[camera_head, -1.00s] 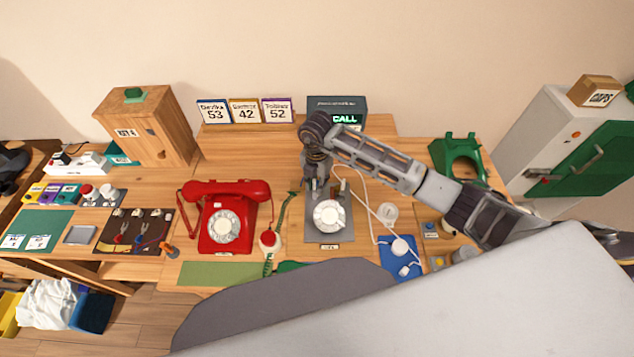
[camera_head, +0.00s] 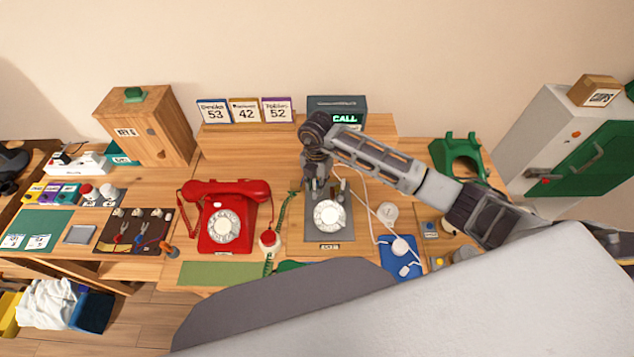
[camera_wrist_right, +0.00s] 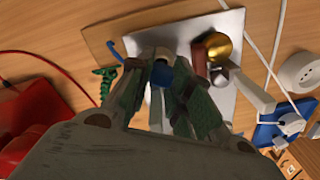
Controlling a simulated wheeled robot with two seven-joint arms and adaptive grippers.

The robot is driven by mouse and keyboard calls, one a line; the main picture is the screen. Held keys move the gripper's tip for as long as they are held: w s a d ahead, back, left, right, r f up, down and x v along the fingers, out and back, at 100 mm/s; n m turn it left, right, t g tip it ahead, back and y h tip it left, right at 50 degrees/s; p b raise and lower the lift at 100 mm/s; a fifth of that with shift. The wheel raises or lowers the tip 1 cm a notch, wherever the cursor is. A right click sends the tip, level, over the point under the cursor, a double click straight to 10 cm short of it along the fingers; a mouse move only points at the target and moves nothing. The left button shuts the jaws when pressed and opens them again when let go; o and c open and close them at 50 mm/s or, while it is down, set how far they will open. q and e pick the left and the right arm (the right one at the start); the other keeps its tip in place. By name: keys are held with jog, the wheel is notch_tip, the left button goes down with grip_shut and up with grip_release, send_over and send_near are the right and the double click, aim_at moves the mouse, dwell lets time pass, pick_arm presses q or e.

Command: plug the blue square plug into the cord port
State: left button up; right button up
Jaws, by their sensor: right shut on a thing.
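My right gripper (camera_head: 315,193) reaches down from above at the left edge of a grey dial phone base (camera_head: 329,238). In the right wrist view its fingers (camera_wrist_right: 170,108) are closed around a small blue plug (camera_wrist_right: 162,75), which is partly hidden by them. A thin blue cord (camera_wrist_right: 115,48) shows just left of the plug. Below lie a silver plate and a wooden board (camera_wrist_right: 100,28), with a brass dome (camera_wrist_right: 215,46) close to the right of the fingers. I cannot make out the cord port, or whether the plug touches it. My left gripper is not in view.
A red dial phone (camera_head: 225,215) stands left of the grey one, with a green coiled cord (camera_head: 283,215) between them. White cords and a blue mat (camera_head: 392,266) lie to the right. A green phone body (camera_head: 460,160) stands further right. The CALL box (camera_head: 337,105) is behind.

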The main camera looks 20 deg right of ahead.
jog(key=shift+f+b, duration=0.3)
jog(key=shift+f, duration=0.2)
dwell(0.3)
jog(key=o, duration=1)
jog(key=shift+c, duration=0.2)
jog(key=shift+r, duration=0.1)
notch_tip(320, 180, up, 12)
dwell(1.0)
